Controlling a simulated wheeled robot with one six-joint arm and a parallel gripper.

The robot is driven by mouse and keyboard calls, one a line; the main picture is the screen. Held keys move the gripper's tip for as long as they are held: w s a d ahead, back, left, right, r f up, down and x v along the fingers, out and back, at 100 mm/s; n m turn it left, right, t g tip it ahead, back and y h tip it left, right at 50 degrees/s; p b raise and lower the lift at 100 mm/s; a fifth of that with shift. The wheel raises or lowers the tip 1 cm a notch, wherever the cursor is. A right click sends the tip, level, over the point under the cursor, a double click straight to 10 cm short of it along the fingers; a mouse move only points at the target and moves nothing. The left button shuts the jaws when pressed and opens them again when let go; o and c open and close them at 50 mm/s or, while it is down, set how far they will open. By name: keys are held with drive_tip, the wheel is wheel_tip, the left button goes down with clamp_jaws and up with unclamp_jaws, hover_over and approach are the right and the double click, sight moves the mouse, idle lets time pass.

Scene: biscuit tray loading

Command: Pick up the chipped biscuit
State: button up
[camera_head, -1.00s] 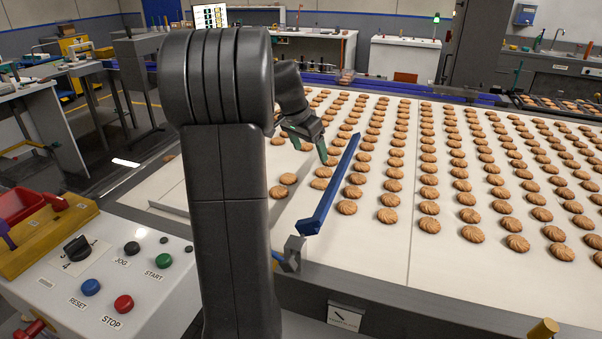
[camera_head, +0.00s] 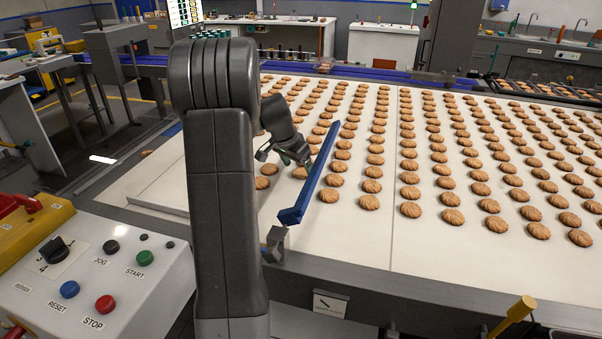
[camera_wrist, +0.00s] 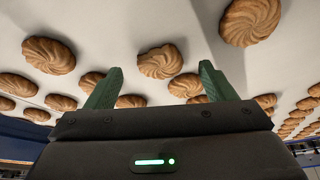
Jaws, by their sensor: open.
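The chipped biscuit appears to be the pale brown swirled one (camera_wrist: 160,62) in the upper middle of the wrist view; its outline looks uneven, though the chip is hard to make out. It lies flat on the white belt. My gripper (camera_wrist: 160,75) is open and empty, with one green fingertip to each side of this biscuit in the picture. I cannot tell the height gap. In the head view my gripper (camera_head: 298,158) is over the left part of the belt, beside the blue bar. Which biscuit there is the chipped one, I cannot tell.
Many other biscuits lie in rows on the white belt (camera_head: 350,240), some close around in the wrist view. A slanted blue guide bar (camera_head: 312,180) stands just right of my gripper. A control panel (camera_head: 125,275) with buttons is at the front left.

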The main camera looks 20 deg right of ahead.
drive_tip(key=shift+x, duration=0.75)
drive_tip(key=c, duration=0.8)
drive_tip(key=shift+r, duration=0.1)
